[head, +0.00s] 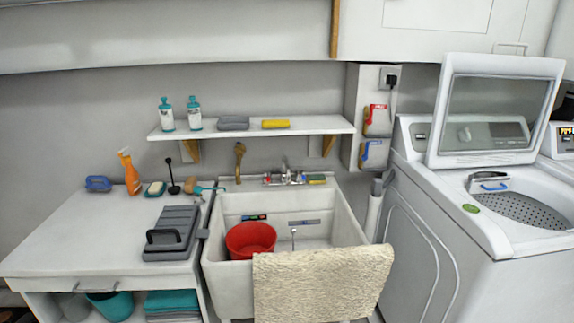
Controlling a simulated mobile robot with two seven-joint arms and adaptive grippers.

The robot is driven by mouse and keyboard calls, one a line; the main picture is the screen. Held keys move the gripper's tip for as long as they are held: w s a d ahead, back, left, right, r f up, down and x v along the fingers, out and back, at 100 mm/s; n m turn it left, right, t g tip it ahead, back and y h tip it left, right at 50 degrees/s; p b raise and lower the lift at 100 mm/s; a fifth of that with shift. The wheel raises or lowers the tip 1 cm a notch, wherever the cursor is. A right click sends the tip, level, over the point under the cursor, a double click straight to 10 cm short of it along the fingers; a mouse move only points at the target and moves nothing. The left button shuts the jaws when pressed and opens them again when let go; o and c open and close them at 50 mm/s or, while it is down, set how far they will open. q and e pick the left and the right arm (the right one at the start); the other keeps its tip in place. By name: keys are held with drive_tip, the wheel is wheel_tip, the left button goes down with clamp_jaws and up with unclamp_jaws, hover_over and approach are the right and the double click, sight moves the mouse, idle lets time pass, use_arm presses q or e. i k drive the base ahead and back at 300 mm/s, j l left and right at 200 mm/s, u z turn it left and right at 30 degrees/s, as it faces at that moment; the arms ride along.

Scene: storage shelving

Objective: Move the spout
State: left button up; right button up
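The sink faucet (285,177) is mounted at the back rim of the white utility sink (228,284), below the wall shelf. Its short metal spout (285,165) looks small and grey, and its exact direction is hard to tell. A red knob shows on the left of the faucet. A red bucket (250,237) stands in the left part of the basin. Neither of my grippers is in view, and nothing of mine touches the faucet.
A beige towel (322,283) hangs over the sink's front right rim. The wall shelf (300,126) overhangs the faucet. An open top-loading washer (440,190) stands right.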

sight(286, 167)
drive_tip(key=i+l, duration=0.35)
drive_tip(key=i+l+u, duration=0.15)
drive_tip(key=i+l, duration=0.2)
drive_tip(key=l, duration=0.1)
